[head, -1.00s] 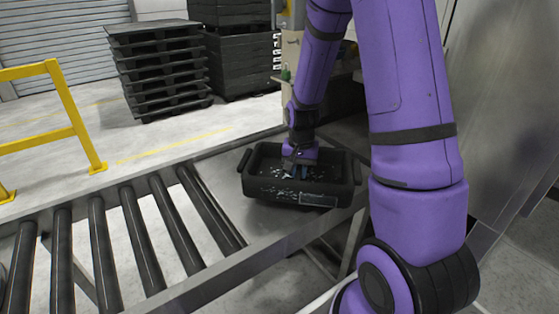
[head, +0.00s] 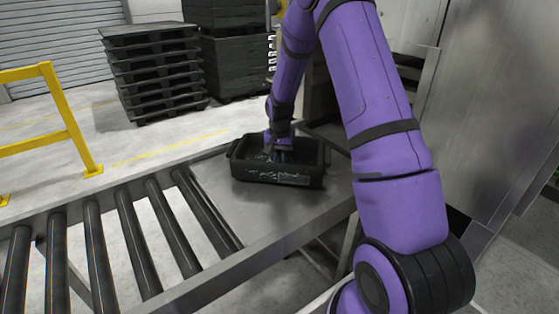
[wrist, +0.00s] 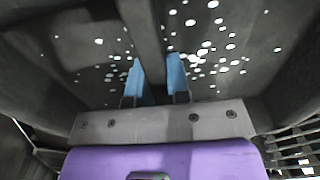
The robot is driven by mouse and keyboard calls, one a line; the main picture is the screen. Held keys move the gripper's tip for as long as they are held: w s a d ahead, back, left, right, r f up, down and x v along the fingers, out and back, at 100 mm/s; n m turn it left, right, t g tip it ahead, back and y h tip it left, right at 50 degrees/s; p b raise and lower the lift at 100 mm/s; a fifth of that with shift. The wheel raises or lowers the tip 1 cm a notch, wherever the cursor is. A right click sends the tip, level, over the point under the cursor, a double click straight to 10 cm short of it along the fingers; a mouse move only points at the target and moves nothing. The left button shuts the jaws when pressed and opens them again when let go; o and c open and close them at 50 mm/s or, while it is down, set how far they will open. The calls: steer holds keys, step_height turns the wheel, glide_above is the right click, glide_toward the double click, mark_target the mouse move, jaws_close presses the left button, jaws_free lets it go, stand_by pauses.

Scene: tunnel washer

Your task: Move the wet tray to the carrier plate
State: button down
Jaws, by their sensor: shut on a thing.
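The wet tray (head: 250,173) is a dark, open tray with light wet spots in it, near the far side of the flat metal plate (head: 262,212) at the roller end. It looks level, but I cannot tell whether it rests on the plate or hangs just above it. My gripper (head: 281,155) reaches down inside the tray. In the wrist view, its blue fingers (wrist: 156,78) are shut on the grey bar across the tray's middle, one on each side. White drops show on the tray's inner surface (wrist: 75,58). Nothing labels the carrier plate; the metal plate may be it.
Dark rollers (head: 140,240) run left from the plate. A yellow rail (head: 70,130) stands on the far left. Stacked black pallets (head: 160,75) and a dark crate stack (head: 238,60) stand behind. A grey metal housing (head: 490,100) closes the right side.

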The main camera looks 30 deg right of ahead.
steer(key=shift+f, duration=0.75)
steer(key=shift+f, duration=0.15)
steer(key=c, duration=1.1)
jaws_free()
